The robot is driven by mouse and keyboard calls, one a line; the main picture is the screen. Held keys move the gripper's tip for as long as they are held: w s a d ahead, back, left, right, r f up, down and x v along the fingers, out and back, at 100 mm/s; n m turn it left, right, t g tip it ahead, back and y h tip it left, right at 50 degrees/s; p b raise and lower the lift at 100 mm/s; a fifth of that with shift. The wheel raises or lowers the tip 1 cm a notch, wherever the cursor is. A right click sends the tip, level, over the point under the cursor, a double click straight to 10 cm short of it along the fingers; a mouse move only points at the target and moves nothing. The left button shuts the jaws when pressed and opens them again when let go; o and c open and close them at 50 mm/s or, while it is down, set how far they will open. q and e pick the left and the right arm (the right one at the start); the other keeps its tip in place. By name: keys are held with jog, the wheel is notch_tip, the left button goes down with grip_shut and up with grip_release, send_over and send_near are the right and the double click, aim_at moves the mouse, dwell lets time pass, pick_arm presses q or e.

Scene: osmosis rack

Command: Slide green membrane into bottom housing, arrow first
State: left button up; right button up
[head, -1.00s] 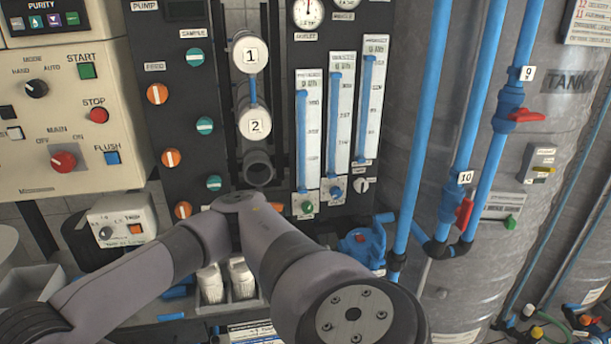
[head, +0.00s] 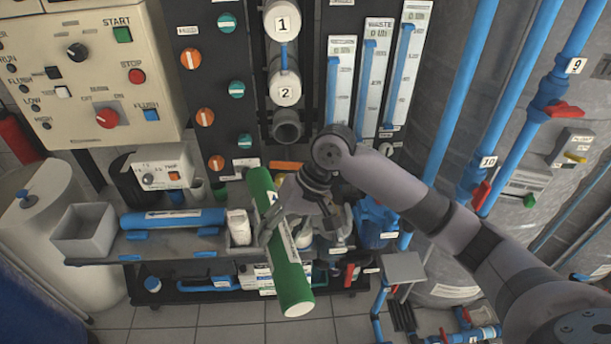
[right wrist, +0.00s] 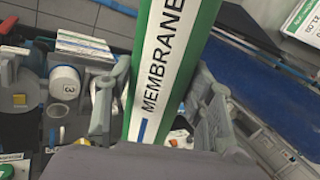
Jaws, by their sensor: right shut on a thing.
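The green membrane (head: 285,268) is a long green tube with a white label strip and a white near end. My right gripper (head: 268,222) is shut around its middle and holds it tilted above the bench. The membrane's far end points up toward the rack. In the right wrist view the membrane (right wrist: 170,60) lies between both fingers (right wrist: 160,105), and its label reads MEMBRANE with a blue stripe. The bottom housing (head: 287,126) is the open grey tube below housings 1 and 2. The membrane is apart from it, below and nearer to me. My left gripper is not in view.
A blue tube (head: 172,218) and a grey bin (head: 84,230) stand on the bench at left. A white bottle (head: 238,227) is beside the membrane. Flow meters (head: 372,75) and blue pipes (head: 468,115) stand right of the housing.

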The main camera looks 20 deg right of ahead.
pick_arm(q)
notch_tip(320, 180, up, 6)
jog(key=p, duration=0.4)
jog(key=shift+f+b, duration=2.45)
pick_arm(e)
jog(key=w+d+m+t+y, duration=0.2)
jog(key=w+d+y, duration=0.1)
jog(key=w+d, duration=0.4)
jog(key=shift+w+r+m, duration=0.3)
jog(key=shift+w+r, duration=0.05)
jog(key=shift+w, duration=1.5)
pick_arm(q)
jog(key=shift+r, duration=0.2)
pick_arm(e)
jog(key=shift+d+r, duration=0.1)
jog(key=shift+d, duration=0.05)
pick_arm(q)
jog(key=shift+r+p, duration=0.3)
jog(key=shift+p, duration=0.25)
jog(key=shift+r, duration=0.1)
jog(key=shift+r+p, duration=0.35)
jog(key=shift+p, duration=0.05)
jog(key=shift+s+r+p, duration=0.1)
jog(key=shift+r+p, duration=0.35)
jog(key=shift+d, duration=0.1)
